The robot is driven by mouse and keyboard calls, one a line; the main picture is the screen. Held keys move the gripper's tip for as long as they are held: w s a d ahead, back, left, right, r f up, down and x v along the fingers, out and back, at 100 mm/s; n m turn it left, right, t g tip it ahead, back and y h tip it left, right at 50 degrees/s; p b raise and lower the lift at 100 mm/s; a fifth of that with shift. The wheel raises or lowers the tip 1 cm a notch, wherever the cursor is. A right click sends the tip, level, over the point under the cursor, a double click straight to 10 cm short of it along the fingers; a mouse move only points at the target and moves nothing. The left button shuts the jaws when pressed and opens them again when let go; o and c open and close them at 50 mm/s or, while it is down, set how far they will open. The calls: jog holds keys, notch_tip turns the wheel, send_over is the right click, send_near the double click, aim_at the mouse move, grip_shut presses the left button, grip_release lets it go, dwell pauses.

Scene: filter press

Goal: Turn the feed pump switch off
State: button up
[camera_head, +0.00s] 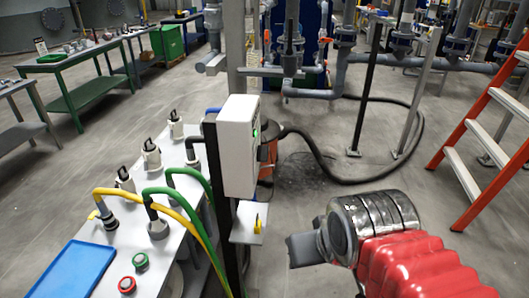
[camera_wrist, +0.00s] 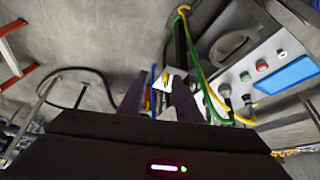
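No label naming the feed pump switch is legible. A grey control box (camera_head: 239,146) on a dark post carries a small lit green light (camera_head: 255,134). Below it, a small white plate (camera_head: 245,236) bears a yellow handle-like part (camera_head: 257,223), perhaps a switch. My gripper (camera_head: 303,250) is to the right of the plate and apart from it. In the wrist view my gripper (camera_wrist: 160,92) has its two dark fingers spread with nothing held. The white plate and yellow part (camera_wrist: 166,79) show beyond the gap between them.
A bench (camera_head: 176,218) at left holds a green button (camera_head: 140,261), a red button (camera_head: 127,285), a blue tray (camera_head: 72,271) and pipe fittings. Yellow and green hoses arch beside the post. An orange ladder (camera_head: 478,135) stands at right. Floor between is clear.

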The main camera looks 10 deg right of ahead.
jog(key=shift+o, duration=0.4)
jog(key=shift+o, duration=0.7)
jog(key=o, duration=0.3)
jog(key=shift+w+a+m, duration=0.2)
jog(key=shift+w+m, duration=0.1)
jog(key=shift+o, duration=1)
jog(key=w+m+y, duration=0.1)
jog(key=w+a+m+g+y, duration=0.1)
jog(key=w, duration=0.1)
jog(key=w+a+m+g+y, duration=0.1)
jog(key=shift+w+f+m, duration=0.1)
jog(key=shift+w+m, duration=0.15)
jog(key=shift+m, duration=0.05)
jog(key=w+d+r+m+t+y, duration=0.1)
jog(key=w+d+m+y, duration=0.3)
jog(key=w, duration=0.7)
jog(key=w+d+r+m+t+y, duration=0.1)
jog(key=w+d+m+t+y, duration=0.2)
jog(key=w, duration=0.9)
jog(key=d+m+y, duration=0.2)
jog(key=d+m, duration=0.2)
jog(key=d, duration=0.1)
jog(key=shift+d+r+t, duration=0.3)
jog(key=shift+d+r, duration=0.1)
jog(key=shift+a, duration=0.1)
